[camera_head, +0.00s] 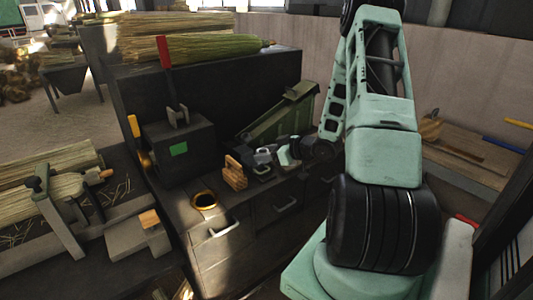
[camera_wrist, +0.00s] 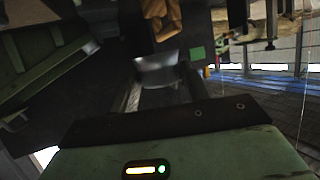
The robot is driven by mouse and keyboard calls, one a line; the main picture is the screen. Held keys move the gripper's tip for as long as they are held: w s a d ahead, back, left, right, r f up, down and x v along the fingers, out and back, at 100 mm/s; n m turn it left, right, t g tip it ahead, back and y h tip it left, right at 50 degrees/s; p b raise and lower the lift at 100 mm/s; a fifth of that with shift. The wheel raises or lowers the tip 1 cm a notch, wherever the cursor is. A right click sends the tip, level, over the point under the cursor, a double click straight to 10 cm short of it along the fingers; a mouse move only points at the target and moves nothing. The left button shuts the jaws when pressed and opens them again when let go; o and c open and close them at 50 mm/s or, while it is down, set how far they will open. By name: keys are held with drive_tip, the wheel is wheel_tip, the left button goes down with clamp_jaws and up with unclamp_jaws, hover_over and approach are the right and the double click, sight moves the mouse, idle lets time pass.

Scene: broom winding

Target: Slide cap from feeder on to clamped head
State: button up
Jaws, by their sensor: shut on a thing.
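My gripper (camera_wrist: 158,88) is shut on a shiny grey metal cap (camera_wrist: 156,70), held between its two fingers. In the head view, my gripper (camera_head: 280,155) is low over the dark bench, just in front of the green sloping feeder (camera_head: 277,118). The feeder also shows at left in the wrist view (camera_wrist: 45,62). A straw bundle (camera_head: 70,185) lies at left in the head view under a grey-green clamp (camera_head: 42,184); I cannot tell for certain that it is the clamped head. My arm hides part of the bench's right side.
A tan ridged block (camera_head: 234,173) and a yellow ring (camera_head: 204,200) sit on the bench left of my gripper. A dark box (camera_head: 180,150) with a red lever (camera_head: 165,53) stands behind them. Straw (camera_head: 190,48) lies on the upper shelf.

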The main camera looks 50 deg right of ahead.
drive_tip(key=w+a+f+h, duration=0.1)
drive_tip(key=w+a+f, duration=0.1)
drive_tip(key=a, duration=0.7)
drive_tip(key=w+a+f+m, duration=0.1)
drive_tip(key=w+a+f, duration=0.2)
drive_tip(key=a, duration=0.6)
drive_tip(key=w+a+f+m+h, duration=0.1)
drive_tip(key=a+f, duration=0.3)
drive_tip(key=a, duration=0.5)
drive_tip(key=shift+w+f+h, duration=0.1)
drive_tip(key=shift+w+h, duration=0.2)
drive_tip(key=shift+w, duration=0.35)
drive_tip(key=shift+d, duration=0.1)
